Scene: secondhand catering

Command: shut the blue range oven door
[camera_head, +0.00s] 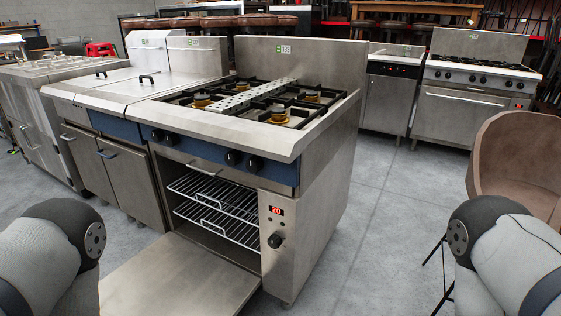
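The blue range (215,150) stands in the middle of the head view, a steel cooker with a blue front strip and gas burners on top. Its oven door (180,280) is folded down flat at the front, and its lower edge runs out of the picture. The oven cavity (215,207) is open and shows wire racks. My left arm comes in at the lower left and my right arm at the lower right. Only arm links show; neither gripper is in the picture.
A control panel (276,235) with a red display is right of the cavity. Fryers (130,80) stand against the range's left. A brown chair (518,165) is at the right, behind my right arm. Another range (470,90) stands behind. Grey floor (385,215) is clear right of the range.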

